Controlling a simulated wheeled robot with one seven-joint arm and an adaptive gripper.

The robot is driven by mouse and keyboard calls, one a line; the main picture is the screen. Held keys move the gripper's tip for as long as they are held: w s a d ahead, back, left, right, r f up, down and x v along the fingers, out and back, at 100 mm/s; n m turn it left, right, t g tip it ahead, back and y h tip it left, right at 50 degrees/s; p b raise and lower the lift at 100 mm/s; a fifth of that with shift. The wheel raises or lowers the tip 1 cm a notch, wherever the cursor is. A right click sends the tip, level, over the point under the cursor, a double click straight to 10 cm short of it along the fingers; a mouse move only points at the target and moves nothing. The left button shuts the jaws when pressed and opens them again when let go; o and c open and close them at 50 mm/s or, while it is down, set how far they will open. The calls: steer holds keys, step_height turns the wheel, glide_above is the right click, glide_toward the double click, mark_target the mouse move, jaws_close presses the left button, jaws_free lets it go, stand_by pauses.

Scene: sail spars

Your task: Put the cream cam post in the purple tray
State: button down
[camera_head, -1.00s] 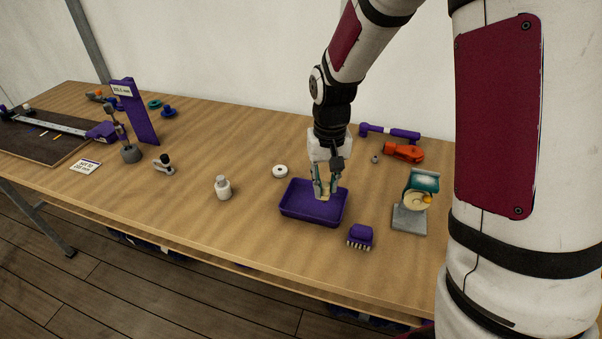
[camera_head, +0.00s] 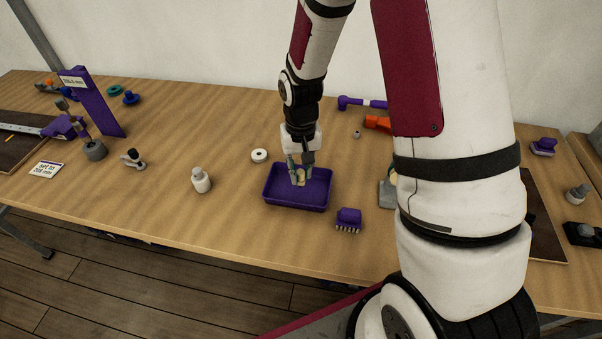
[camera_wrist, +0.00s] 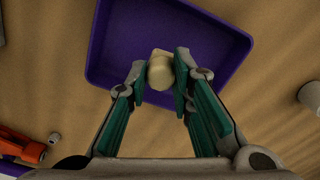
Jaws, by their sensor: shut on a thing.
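The purple tray (camera_head: 284,201) stands on the wooden table. My gripper (camera_head: 299,181) points down over the tray. It is shut on the cream cam post (camera_head: 301,173), which shows between the fingertips. In the wrist view the cream cam post (camera_wrist: 161,72) sits between the green finger pads of my gripper (camera_wrist: 160,80), with the purple tray (camera_wrist: 112,45) behind it. I cannot tell whether the post touches the tray floor.
A purple brush (camera_head: 348,219) lies right of the tray. An orange tool (camera_head: 377,123) lies at the back. Table between bottle and tray is clear.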

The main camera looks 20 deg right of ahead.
steer(key=shift+f, duration=0.75)
steer(key=shift+f, duration=0.2)
steer(key=c, duration=1.4)
jaws_free()
step_height(320, 180, up, 12)
steer(key=r+b, duration=0.1)
step_height(320, 180, up, 12)
steer(key=n+t, duration=0.1)
steer(key=t, duration=0.2)
glide_above(301, 171)
steer(key=s, duration=0.7)
steer(key=shift+s+a+r+n+t, duration=0.2)
steer(key=shift+s+r+t, duration=0.25)
steer(key=shift+s+r, duration=1.05)
steer(key=shift+s+a+r+n+t, duration=0.2)
steer(key=shift+s+r+t, duration=0.35)
steer(key=shift+s, duration=1.8)
steer(key=shift+s+a+r+n+t, duration=0.25)
steer(key=shift+s+r, duration=0.9)
steer(key=shift+s, duration=0.8)
